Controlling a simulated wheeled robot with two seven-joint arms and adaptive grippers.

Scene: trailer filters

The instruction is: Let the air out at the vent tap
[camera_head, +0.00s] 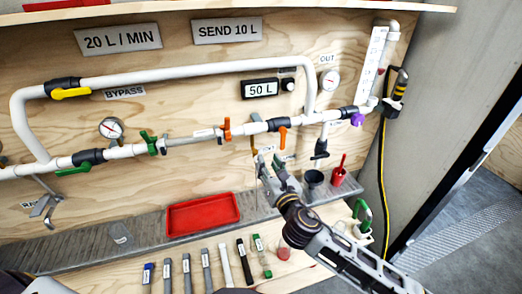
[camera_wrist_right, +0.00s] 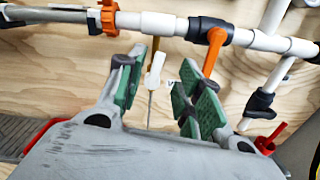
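A small tap with a brown stem and a white body (camera_wrist_right: 155,68) hangs under the white pipe; I take it for the vent tap. A thin metal tube runs down from it. In the head view its brown stem (camera_head: 253,143) shows just above my right gripper (camera_head: 264,172), which hides the lower part. In the right wrist view my right gripper (camera_wrist_right: 157,88) is open, with green-padded fingers either side of the tap. The tap appears between the fingertips; I cannot tell whether they touch it. My left gripper is not in view.
An orange-handled valve (camera_head: 282,136) sits just right of the tap, and an orange clamp (camera_head: 227,129) to its left. A red tray (camera_head: 203,214), dark cup (camera_head: 314,178) and red cup (camera_head: 338,176) stand on the ledge below. Several marker-like sticks lie in front.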

